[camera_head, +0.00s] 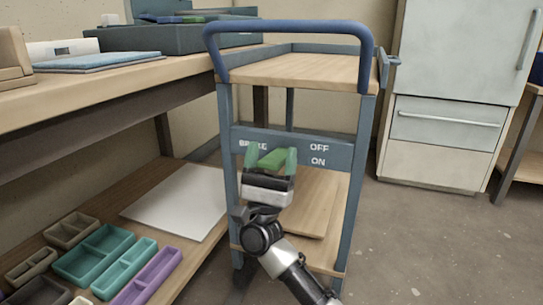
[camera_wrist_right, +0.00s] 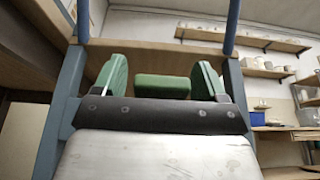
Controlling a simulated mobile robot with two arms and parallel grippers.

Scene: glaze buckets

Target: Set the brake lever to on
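The blue-grey cart (camera_head: 228,170) has a panel (camera_head: 338,155) marked BRAKE at left, with OFF above ON at right. The green brake lever (camera_head: 272,158) is on this panel, left of the labels, and its pivot is hidden. My right gripper (camera_head: 271,162) is at the panel in front of the lever, open, with its green fingers on either side of it. In the right wrist view the lever (camera_wrist_right: 162,87) shows between the two fingers (camera_wrist_right: 161,80), with a gap on each side. I cannot tell which label the lever points to. My left gripper is not in view.
A wooden workbench (camera_head: 70,92) stands close on the left, with a lower shelf holding a white board (camera_head: 180,200) and coloured trays (camera_head: 95,252). The cart's blue handle (camera_head: 290,27) arches above the panel. A pale cabinet (camera_head: 445,130) stands behind right; floor at right is clear.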

